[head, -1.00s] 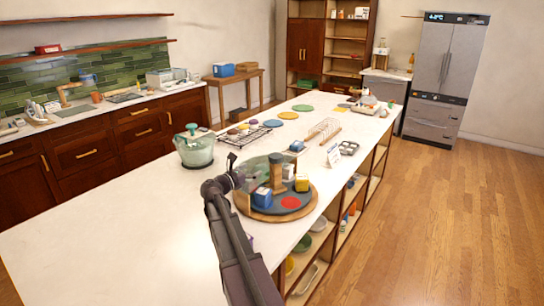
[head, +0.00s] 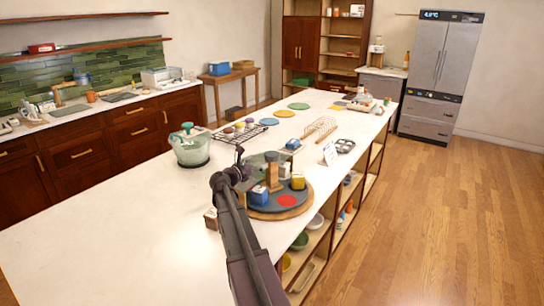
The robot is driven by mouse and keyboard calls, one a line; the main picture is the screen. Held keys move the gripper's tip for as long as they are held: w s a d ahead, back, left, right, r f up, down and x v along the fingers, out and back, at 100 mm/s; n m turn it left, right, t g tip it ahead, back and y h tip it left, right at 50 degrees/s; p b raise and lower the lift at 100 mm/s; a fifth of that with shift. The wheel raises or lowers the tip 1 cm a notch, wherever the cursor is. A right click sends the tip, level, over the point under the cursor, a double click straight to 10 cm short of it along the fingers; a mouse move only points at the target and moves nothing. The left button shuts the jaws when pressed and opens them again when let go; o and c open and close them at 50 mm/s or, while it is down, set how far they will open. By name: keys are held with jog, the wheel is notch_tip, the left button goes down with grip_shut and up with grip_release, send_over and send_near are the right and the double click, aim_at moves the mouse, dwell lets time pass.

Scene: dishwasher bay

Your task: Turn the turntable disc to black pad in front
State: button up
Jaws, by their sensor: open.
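The turntable stands on the white island, with a dark grey disc (head: 270,208) on a round wooden base (head: 282,215). A red pad (head: 287,201) shows on the disc's near side. A blue box (head: 260,195), a yellow container (head: 298,182) and a brown post (head: 274,178) stand on the disc, with a clear panel near its far left side. I cannot make out a black pad. My gripper (head: 240,160) is open and small in view, at the turntable's left far edge. I cannot tell whether it touches anything there.
A glass bowl (head: 190,148) stands left of the turntable and a small brown box (head: 211,218) lies near its left. A wire rack (head: 240,134), a white sign (head: 330,153) and a muffin tin (head: 345,146) lie beyond. The island's left part is clear.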

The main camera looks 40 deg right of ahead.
aim_at(277, 153)
jog(key=d, duration=0.8)
jog(key=shift+w+d, duration=0.2)
jog(key=shift+w, duration=0.15)
jog(key=c, duration=1.1)
jog(key=shift+s+d+m+g, duration=0.2)
jog(key=shift+m+g, duration=0.1)
jog(key=shift+g, duration=0.2)
